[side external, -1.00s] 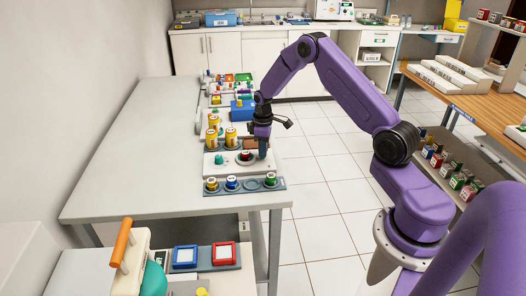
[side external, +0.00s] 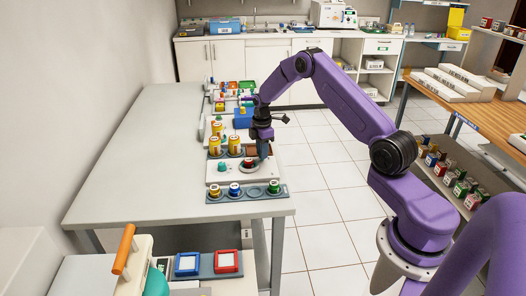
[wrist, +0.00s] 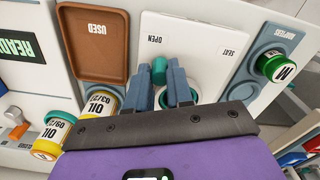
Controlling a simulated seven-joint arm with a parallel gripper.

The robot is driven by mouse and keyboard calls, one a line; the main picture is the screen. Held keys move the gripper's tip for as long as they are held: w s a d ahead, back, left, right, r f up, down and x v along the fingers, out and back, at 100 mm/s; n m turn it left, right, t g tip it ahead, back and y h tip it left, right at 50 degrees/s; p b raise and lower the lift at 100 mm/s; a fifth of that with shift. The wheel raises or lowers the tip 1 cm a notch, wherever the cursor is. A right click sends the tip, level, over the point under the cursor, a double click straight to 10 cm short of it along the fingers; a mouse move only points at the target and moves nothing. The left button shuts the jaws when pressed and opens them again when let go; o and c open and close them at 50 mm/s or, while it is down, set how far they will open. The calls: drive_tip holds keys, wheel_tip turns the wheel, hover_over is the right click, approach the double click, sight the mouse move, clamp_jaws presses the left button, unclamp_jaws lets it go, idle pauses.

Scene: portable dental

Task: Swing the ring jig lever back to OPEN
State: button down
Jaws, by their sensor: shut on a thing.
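The ring jig is a white plate (wrist: 211,33) with an OPEN label at its left and a SEAT label at its right in the wrist view. In the side view its white body (side external: 214,178) sits near the table's right edge. My gripper (wrist: 175,85) is shut on the teal lever knob (wrist: 159,70), which shows between the grey fingers, nearer OPEN than SEAT. A teal-edged round seat lies partly behind the right finger. In the side view my gripper (side external: 262,157) points down over the jig's right part and hides the held knob.
A brown USED tray (wrist: 94,42) and yellow OIL bottles (wrist: 47,136) stand close on the left in the wrist view. The table's left half (side external: 150,150) is clear.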

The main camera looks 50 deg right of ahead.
drive_tip(key=shift+w, duration=0.1)
idle(0.3)
drive_tip(key=c, duration=1)
unclamp_jaws()
wheel_tip(320, 180, up, 17)
drive_tip(key=shift+r, duration=0.2)
drive_tip(key=shift+a, duration=0.1)
